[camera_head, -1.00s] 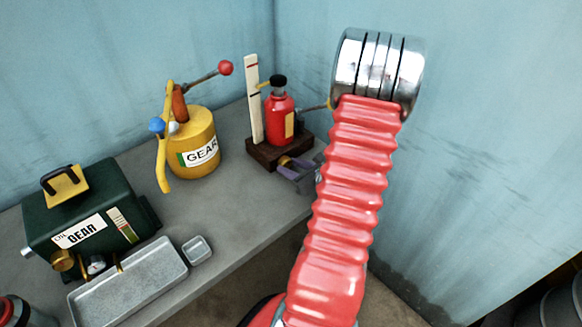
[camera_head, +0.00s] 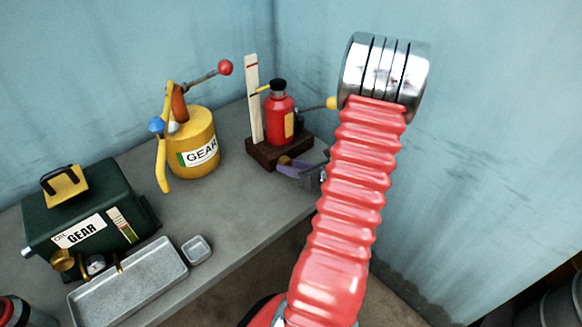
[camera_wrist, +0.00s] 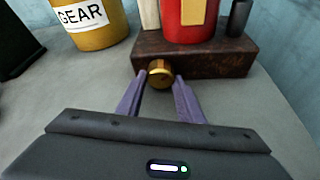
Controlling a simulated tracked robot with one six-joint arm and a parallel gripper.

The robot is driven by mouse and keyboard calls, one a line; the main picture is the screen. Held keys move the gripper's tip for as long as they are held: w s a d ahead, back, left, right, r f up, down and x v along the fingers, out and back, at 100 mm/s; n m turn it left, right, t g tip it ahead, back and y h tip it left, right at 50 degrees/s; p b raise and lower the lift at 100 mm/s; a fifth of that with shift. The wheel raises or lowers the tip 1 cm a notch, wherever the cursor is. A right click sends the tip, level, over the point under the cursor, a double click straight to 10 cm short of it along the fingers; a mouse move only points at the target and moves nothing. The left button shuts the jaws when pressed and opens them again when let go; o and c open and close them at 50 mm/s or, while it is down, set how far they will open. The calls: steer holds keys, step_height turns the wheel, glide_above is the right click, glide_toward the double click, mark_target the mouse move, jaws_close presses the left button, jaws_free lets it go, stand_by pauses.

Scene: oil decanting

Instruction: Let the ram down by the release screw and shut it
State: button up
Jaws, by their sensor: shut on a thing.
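The red ram (camera_head: 279,118) is a bottle jack with a black top, upright on a dark wooden block (camera_head: 262,152) beside a white marked post (camera_head: 253,98). A yellow pointer near its top reaches to the post. In the wrist view the ram's lower body (camera_wrist: 193,20) stands on the block (camera_wrist: 215,58). The brass release screw (camera_wrist: 160,74) sticks out of the block's front face. My gripper (camera_wrist: 160,84) has its purple fingers shut on the screw, one on each side. It also shows in the head view (camera_head: 300,168) at the block's front, partly hidden by my arm.
A yellow gear-oil can (camera_head: 193,150) with a red-knobbed pump lever stands left of the block. A green gear-oil tank (camera_head: 85,215), a grey tray (camera_head: 130,285) and a small square dish (camera_head: 197,249) are further left. The bench between them is clear.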

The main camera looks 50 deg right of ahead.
steer(key=o, duration=1.1)
steer(key=shift+s, duration=0.1)
steer(key=v, duration=1.3)
steer(key=shift+s, duration=0.3)
